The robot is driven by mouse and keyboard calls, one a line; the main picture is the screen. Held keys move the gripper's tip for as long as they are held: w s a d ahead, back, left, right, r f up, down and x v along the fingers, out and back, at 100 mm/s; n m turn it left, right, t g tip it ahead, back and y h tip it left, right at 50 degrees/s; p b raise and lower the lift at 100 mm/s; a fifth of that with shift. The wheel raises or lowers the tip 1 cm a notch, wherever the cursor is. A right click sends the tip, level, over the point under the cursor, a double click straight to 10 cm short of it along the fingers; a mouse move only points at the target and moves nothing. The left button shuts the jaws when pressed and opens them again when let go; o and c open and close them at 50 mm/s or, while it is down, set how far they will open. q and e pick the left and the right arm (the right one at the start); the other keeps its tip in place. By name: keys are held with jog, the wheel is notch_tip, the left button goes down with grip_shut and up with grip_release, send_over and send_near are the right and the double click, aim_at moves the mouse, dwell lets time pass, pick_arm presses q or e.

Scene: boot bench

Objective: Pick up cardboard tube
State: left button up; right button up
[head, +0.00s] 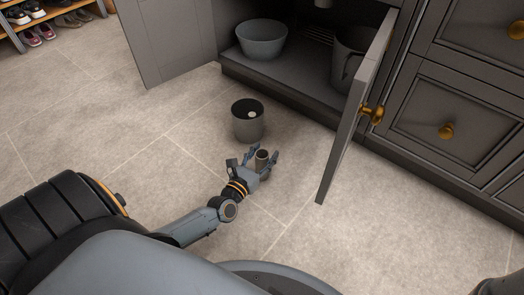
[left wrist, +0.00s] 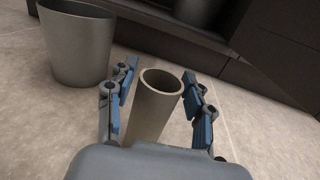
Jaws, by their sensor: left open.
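The cardboard tube (head: 262,157) stands on the tiled floor in front of the open cabinet. It is a hollow brownish cylinder, and its open top shows in the left wrist view (left wrist: 155,105). My left gripper (head: 260,158) is open, with one finger on each side of the tube. In the left wrist view the fingers (left wrist: 160,100) flank it; a gap shows on the right, and the left finger is very near it, so I cannot tell if they touch. The tube's lower part is hidden by my gripper. My right gripper does not show.
A dark grey bin (head: 248,121) with a small pale item inside stands just behind the tube. The open cabinet holds a grey basin (head: 262,40) and a dark bucket (head: 347,58). An open door (head: 350,115) juts out at right. A shoe rack (head: 45,20) stands far left. The left floor is clear.

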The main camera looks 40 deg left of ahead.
pick_arm(q)
jog(key=shift+w+a+b, duration=0.1)
jog(key=shift+w+b, duration=0.25)
jog(key=shift+w, duration=1.05)
jog(key=c, duration=0.7)
jog(key=shift+c, duration=0.6)
